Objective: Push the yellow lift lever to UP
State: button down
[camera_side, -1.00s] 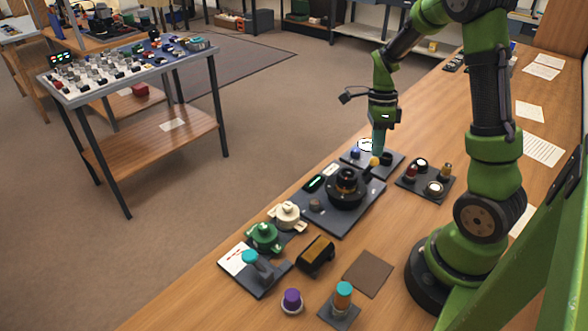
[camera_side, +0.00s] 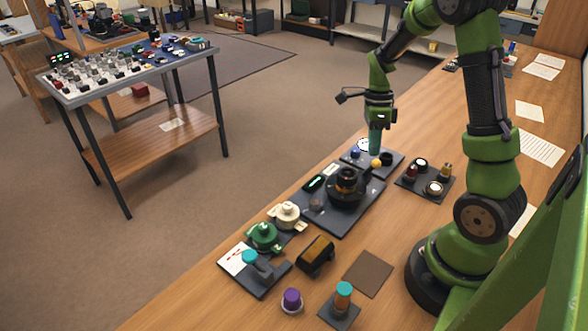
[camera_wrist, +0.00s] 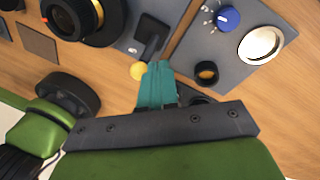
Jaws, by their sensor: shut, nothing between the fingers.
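The yellow lift lever shows as a round yellow knob (camera_side: 376,163) in the side view, at the far end of the dark lens base. In the wrist view the yellow knob (camera_wrist: 138,71) lies just left of my fingertips, beside a black paddle-like part. My gripper (camera_side: 375,153) points down, with its teal fingers shut and empty, right by the knob. In the wrist view my gripper (camera_wrist: 158,68) partly overlaps the knob's edge; I cannot tell whether they touch. No UP marking is legible.
The black lens (camera_side: 347,184) stands on the base (camera_side: 335,222). A panel with a blue dial (camera_wrist: 228,18) and a silver disc (camera_wrist: 261,45) lies beyond the lever. A small tray (camera_side: 423,188) with round parts sits to the right. Bare wood lies between.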

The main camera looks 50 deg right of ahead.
jog(key=w+d+r, duration=0.2)
jog(key=d+r, duration=0.3)
jog(key=r, duration=0.7)
jog(key=s+a+r+n+t, duration=0.1)
jog(key=s+a+n+t, duration=0.1)
jog(key=a+n, duration=0.6)
jog(key=s+a+r+n+t, duration=0.2)
jog(key=a+n+t, duration=0.2)
jog(key=a+n, duration=0.4)
jog(key=s+a+r+n+t, duration=0.1)
jog(key=s+a+n+t, duration=0.1)
jog(key=a+n, duration=0.6)
jog(key=shift+s+a+r+n+t, duration=0.3)
jog(key=shift+s+a+n+t, duration=0.1)
jog(key=shift+a, duration=0.6)
